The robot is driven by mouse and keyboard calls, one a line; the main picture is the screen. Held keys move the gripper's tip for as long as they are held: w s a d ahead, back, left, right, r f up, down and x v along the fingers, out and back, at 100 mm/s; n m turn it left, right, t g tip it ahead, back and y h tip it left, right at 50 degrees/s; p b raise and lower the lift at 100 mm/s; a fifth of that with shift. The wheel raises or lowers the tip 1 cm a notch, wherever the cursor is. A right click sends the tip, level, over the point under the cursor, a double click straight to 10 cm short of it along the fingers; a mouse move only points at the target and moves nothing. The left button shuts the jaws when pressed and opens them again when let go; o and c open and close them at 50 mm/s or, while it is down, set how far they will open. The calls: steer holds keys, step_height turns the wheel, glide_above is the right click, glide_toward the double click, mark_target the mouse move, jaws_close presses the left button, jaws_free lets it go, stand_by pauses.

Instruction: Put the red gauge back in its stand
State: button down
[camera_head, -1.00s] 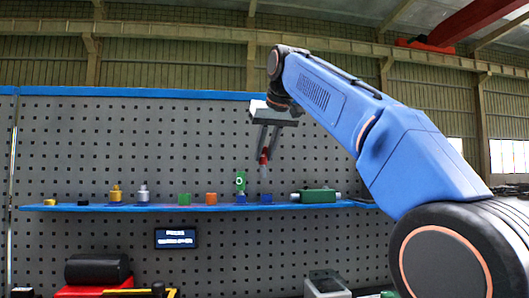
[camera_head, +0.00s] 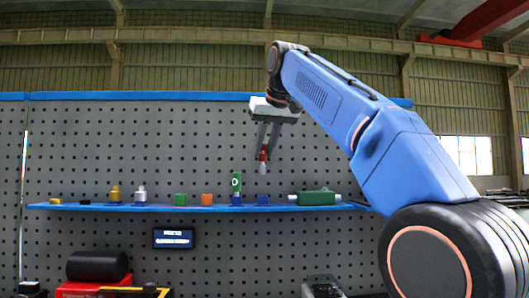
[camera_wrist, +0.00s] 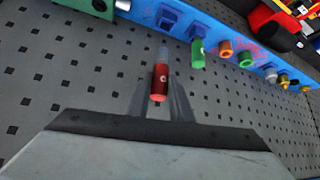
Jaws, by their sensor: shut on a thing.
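My gripper (camera_head: 265,150) is shut on the red gauge (camera_wrist: 160,82), with a finger on either side. The gauge hangs upright in the head view (camera_head: 263,156), its pale tip down. It is in the air above the shelf, apart from it. Below it on the shelf is a blue stand (camera_head: 263,199) with nothing in it, seen beyond the gauge in the wrist view (camera_wrist: 167,17). A second blue stand (camera_head: 237,200), just left of it, holds a green gauge (camera_head: 236,181).
The blue shelf (camera_head: 100,207) runs along a grey pegboard. The air around the gauge is clear.

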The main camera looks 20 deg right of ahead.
mark_target(264, 168)
steer(key=shift+r, duration=0.4)
steer(key=shift+f, duration=2.85)
steer(key=shift+f, duration=0.25)
steer(key=shift+f, duration=1.45)
steer(key=c, duration=1.5)
jaws_free()
steer(key=shift+s+r, duration=0.1)
steer(key=shift+v, duration=2.35)
